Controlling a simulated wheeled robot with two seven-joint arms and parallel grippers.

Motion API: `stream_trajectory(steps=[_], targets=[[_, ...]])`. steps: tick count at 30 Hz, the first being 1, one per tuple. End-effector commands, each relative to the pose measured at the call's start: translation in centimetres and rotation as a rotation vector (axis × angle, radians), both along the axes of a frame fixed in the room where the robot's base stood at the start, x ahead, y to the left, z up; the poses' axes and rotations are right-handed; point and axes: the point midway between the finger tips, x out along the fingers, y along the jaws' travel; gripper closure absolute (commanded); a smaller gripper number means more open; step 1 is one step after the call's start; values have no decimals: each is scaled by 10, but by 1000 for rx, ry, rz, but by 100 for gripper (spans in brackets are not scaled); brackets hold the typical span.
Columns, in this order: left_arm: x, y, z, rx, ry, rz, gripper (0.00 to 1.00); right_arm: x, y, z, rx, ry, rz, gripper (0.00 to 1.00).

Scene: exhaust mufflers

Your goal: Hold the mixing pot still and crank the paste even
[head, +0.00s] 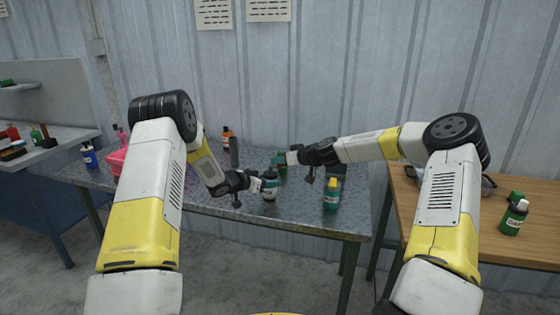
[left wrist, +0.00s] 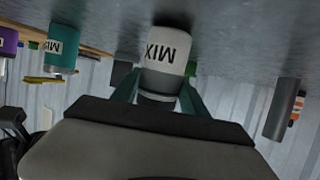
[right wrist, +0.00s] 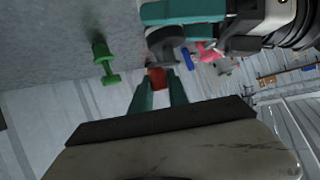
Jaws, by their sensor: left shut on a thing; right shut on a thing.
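The mixing pot (head: 270,192) stands on the metal table, with a pale label reading MIX (left wrist: 168,50) in the left wrist view. My left gripper (head: 256,184) is shut around the pot from the left, its teal fingers on either side of the darker part above the label. My right gripper (head: 292,158) is beyond and above the pot. In the right wrist view its teal fingertips are shut on a small red piece (right wrist: 157,77), apparently the crank knob, beside a dark grey round part (right wrist: 162,45). The paste inside is not visible.
A grey cylinder (head: 234,153) and an orange bottle (head: 227,136) stand behind. A green object (right wrist: 105,63) lies near my right gripper. A wooden table (head: 540,255) is at right. The table's front is clear.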

Motion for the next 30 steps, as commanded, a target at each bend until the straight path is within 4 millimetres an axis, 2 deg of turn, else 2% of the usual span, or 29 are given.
stream_trajectory(steps=[12,30], targets=[[0,-2,2,-2,-3,-4,94,-14,12,2,-41,29,-368,100],[0,-3,3,-4,-6,-6,94,-22,19,3,-79,66,-854,100]])
